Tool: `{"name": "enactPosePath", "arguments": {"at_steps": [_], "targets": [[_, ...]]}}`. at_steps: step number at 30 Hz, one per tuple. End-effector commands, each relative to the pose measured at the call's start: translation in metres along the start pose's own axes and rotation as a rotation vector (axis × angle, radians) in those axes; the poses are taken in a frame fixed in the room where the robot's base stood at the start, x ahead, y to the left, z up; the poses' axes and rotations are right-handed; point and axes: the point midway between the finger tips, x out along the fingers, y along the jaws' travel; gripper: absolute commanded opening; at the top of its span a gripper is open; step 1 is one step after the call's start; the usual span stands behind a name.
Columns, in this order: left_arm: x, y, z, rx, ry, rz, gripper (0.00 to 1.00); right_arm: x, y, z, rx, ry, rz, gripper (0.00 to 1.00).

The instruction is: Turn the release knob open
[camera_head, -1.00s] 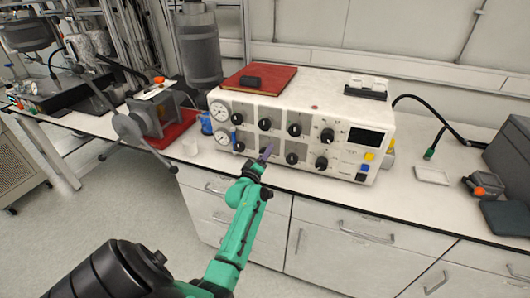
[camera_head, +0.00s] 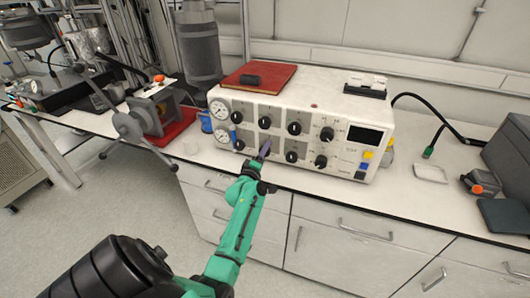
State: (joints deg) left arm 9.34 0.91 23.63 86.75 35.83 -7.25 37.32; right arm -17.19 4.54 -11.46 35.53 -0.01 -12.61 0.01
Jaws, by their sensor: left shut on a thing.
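A white control box (camera_head: 312,96) with gauges and two rows of black knobs stands on the bench. My left gripper (camera_head: 264,149), at the end of the green arm, is at the lower row of its front panel. It is shut on the lower-row knob, second from the left, which my fingers mostly hide. I cannot read the panel labels or tell which way this knob points. My right gripper is not in view.
Other knobs sit close by: a lower-row knob (camera_head: 291,156) to the right and an upper-row knob (camera_head: 264,122) above. A red book (camera_head: 259,77) lies on top. Bench drawers (camera_head: 335,238) are below my arm.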

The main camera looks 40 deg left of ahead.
Motion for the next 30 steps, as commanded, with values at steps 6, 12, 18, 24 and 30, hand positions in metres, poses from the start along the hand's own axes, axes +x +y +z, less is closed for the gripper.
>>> {"name": "enactPosePath", "arguments": {"at_steps": [6, 12, 18, 24, 30], "targets": [[0.000, -0.001, 0.001, -0.002, -0.001, -0.001, 0.84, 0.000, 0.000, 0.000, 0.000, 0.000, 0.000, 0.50], [0.000, 0.000, 0.000, -0.001, 0.000, -0.001, 0.84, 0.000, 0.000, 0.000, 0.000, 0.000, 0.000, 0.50], [-0.012, -0.001, 0.001, -0.001, -0.001, -0.001, 0.84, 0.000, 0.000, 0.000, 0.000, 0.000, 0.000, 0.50], [-0.059, -0.003, 0.001, -0.001, -0.001, -0.003, 0.84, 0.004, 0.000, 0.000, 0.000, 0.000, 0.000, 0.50], [-0.116, -0.005, 0.001, 0.001, 0.000, -0.004, 0.84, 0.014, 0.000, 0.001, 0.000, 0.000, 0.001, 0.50]]}}
